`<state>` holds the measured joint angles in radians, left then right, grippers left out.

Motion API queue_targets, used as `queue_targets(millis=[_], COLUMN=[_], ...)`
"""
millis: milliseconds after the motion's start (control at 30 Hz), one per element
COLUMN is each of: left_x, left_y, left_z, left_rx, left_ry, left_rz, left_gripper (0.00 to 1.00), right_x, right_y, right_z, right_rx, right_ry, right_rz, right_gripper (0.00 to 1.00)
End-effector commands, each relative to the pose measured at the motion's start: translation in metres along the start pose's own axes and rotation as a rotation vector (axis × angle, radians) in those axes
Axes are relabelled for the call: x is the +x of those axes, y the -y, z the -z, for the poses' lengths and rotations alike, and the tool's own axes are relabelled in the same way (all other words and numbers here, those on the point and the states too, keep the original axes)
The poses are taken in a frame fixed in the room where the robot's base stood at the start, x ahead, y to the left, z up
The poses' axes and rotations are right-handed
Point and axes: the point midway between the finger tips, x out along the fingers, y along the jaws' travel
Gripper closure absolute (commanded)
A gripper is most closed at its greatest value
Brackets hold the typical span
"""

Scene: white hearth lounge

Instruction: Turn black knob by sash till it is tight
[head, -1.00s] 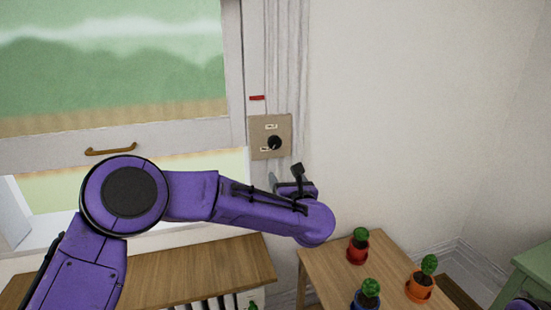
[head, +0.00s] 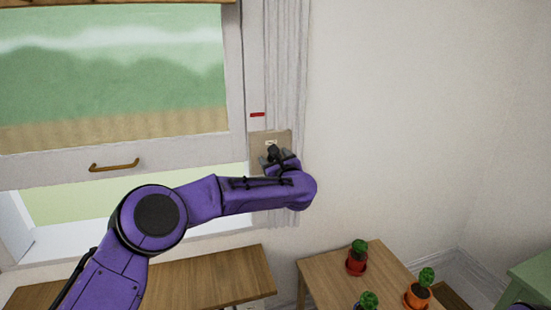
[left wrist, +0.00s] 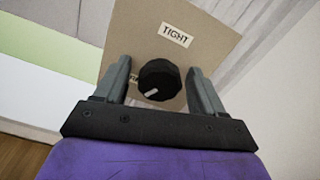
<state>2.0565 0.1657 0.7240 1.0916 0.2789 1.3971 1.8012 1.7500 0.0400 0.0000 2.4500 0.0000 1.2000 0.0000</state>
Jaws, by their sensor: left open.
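The black knob (left wrist: 159,80) sits on a tan plate (left wrist: 200,52) beside the window sash (head: 150,146). In the left wrist view a label reading "TIGHT" is above the knob, and a second label is partly hidden at its left. The knob's white pointer mark faces lower left, away from "TIGHT". My left gripper (left wrist: 160,82) is open, with one finger on each side of the knob and visible gaps between. In the head view my gripper covers the knob and the lower part of the plate (head: 284,136). My right gripper is not in view.
A red strip (head: 257,114) is on the frame above the plate. The sash has a brass handle (head: 114,165). A wooden shelf (head: 215,276) is below the window. A wooden table (head: 322,274) with several small potted cacti stands at the lower right. The wall right of the plate is clear.

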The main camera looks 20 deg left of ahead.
Motion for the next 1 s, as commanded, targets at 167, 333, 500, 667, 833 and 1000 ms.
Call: queue_targets(millis=[167,333,500,667,833,1000], left_x=[0.000,0.000,0.000,-0.001,-0.001,-0.001], left_y=[0.000,0.000,0.000,0.000,-0.001,-0.001], left_z=[0.000,0.000,0.001,0.001,0.002,0.001], left_rx=[0.001,0.002,0.026,0.093,0.217,0.375], left_ry=[0.000,0.000,0.001,0.001,0.001,0.001], left_rz=[0.000,0.000,0.001,0.001,0.002,0.001], left_gripper=[0.76,0.85,0.85,0.85,0.85,0.85], right_x=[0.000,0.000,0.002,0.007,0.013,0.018], right_y=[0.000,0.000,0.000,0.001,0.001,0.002], right_z=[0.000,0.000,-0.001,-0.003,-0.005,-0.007], right_rx=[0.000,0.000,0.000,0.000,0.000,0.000], right_ry=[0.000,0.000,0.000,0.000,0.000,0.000], right_rz=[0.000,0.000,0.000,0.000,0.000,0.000], right_gripper=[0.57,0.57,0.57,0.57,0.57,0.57])
